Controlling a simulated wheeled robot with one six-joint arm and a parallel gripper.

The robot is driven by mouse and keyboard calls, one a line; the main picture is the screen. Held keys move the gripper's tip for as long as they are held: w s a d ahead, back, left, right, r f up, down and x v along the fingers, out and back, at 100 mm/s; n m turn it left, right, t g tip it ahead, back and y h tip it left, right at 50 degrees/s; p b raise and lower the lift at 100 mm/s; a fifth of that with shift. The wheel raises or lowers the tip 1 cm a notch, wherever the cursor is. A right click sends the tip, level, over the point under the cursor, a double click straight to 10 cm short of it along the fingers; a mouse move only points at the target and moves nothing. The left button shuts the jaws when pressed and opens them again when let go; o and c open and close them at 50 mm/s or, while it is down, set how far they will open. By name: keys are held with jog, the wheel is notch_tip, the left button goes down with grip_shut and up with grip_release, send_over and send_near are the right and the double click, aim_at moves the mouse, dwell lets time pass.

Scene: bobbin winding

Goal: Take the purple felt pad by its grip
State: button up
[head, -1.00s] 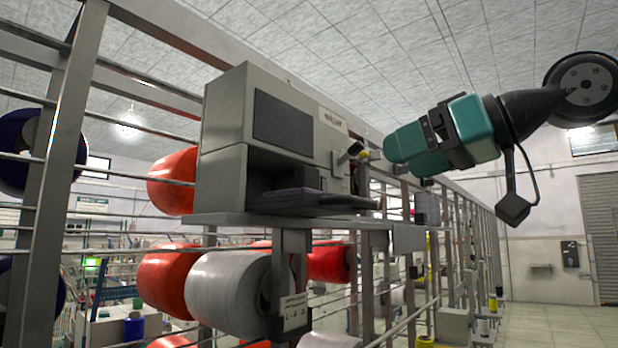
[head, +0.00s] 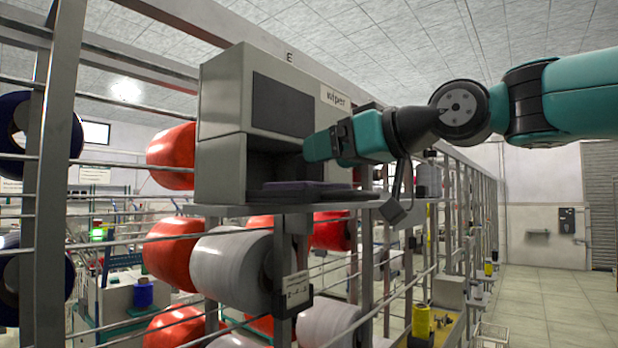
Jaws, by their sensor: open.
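The purple felt pad (head: 290,186) lies flat on a dark tray (head: 305,197) at the bottom of the open bay of the grey wiper machine (head: 222,140). I see it nearly edge-on, and I cannot make out its grip. My gripper (head: 308,148) is open, with its teal body pointing left into the mouth of the bay. It is above the right part of the pad and apart from it. The fingertips are hard to make out against the dark bay.
The machine's upper housing (head: 280,105) overhangs the bay close to my gripper. A steel rack (head: 45,200) with several orange and grey thread bobbins (head: 232,270) stands around and below. The tiled aisle (head: 550,305) at right is clear.

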aim_at(309, 176)
jog(key=p+x, duration=0.2)
jog(key=x, duration=0.1)
jog(key=shift+w+a, duration=0.25)
jog(key=shift+a, duration=0.05)
jog(key=shift+w+a+f, duration=0.1)
jog(key=shift+w+a, duration=0.05)
jog(key=c, duration=1)
